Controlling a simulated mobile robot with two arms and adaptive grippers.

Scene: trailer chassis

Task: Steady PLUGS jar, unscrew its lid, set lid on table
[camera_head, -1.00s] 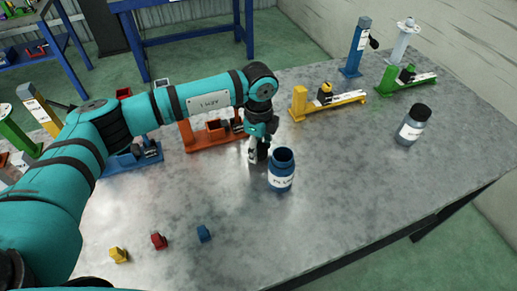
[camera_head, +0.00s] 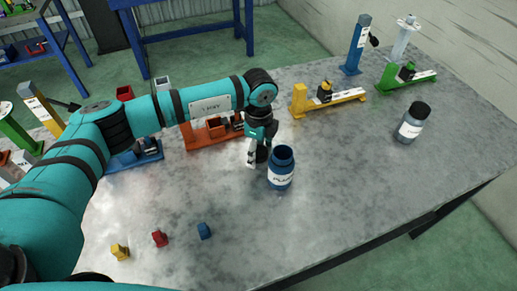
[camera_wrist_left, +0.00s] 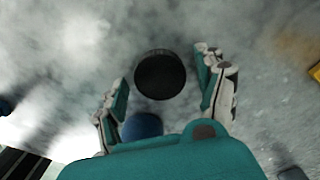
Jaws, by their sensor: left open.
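The blue PLUGS jar (camera_head: 281,180) stands upright on the metal table, its top open and uncovered. A round black lid (camera_wrist_left: 160,75) shows in the left wrist view between the fingers, with visible space on both sides. It appears to lie on the table. My left gripper (camera_head: 256,154) is open, pointing down just left of the jar in the head view. It also shows in the left wrist view (camera_wrist_left: 163,69). A dark blue round shape (camera_wrist_left: 141,127), probably the jar, is partly hidden by my gripper body. My right gripper is not in view.
A second jar (camera_head: 412,122) with a black lid stands at right. Yellow (camera_head: 120,252), red (camera_head: 160,239) and blue (camera_head: 204,231) plugs lie at the front left. Orange (camera_head: 215,135), yellow (camera_head: 335,100) and green (camera_head: 408,77) fixtures line the back. The right front table is clear.

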